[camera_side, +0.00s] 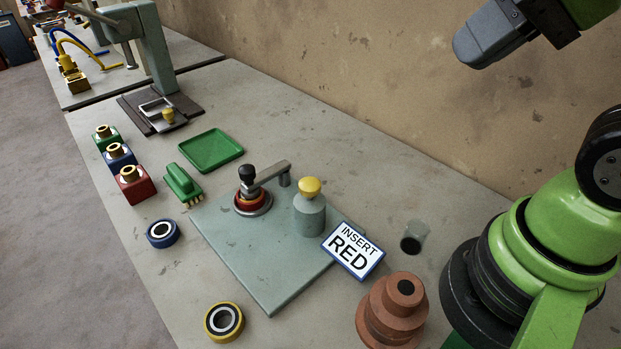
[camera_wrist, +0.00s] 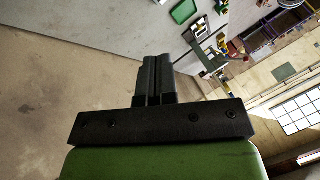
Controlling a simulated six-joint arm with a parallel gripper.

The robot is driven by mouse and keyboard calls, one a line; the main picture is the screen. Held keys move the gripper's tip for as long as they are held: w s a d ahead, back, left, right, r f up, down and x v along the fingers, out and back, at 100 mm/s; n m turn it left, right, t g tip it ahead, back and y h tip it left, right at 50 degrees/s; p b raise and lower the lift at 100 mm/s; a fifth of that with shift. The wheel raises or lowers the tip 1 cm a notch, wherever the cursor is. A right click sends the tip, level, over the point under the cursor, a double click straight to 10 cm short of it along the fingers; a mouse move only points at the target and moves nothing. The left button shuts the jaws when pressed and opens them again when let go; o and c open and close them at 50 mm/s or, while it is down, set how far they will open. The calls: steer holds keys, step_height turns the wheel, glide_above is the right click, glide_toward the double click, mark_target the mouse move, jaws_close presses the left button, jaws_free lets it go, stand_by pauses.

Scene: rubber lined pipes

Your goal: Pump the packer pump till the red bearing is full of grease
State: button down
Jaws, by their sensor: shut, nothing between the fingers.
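The packer pump stands on a grey-green plate (camera_side: 262,275) in the side view. A red bearing (camera_side: 248,205) sits on its round seat, under a clamp arm (camera_side: 268,173) with a black knob (camera_side: 247,171). Beside it is a grey pump cylinder (camera_side: 310,217) topped by a yellow knob (camera_side: 310,186). I cannot tell how much grease is in the bearing. My gripper (camera_side: 467,50) is at the top right, high above the bench and well away from the pump. In the wrist view, its fingers (camera_wrist: 158,62) are together and empty.
A sign reading "INSERT RED" (camera_side: 352,250) stands at the plate's right corner. A blue bearing (camera_side: 163,233) and a yellow bearing (camera_side: 224,321) lie left and in front. A green brush (camera_side: 183,184), green tray (camera_side: 211,150), brown stepped piece (camera_side: 393,312) and clear cup (camera_side: 414,237) surround the plate.

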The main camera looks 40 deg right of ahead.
steer(key=w+a+f+m+g+y, duration=0.4)
steer(key=w+m, duration=0.3)
steer(key=m, duration=0.6)
steer(key=m+t+y, duration=0.1)
steer(key=m+y, duration=0.1)
steer(key=m, duration=1.2)
glide_above(310, 180)
steer(key=shift+f, duration=2.5)
steer(key=shift+f, duration=0.1)
steer(key=shift+f, duration=4.3)
steer(key=shift+f, duration=0.1)
steer(key=shift+f, duration=0.3)
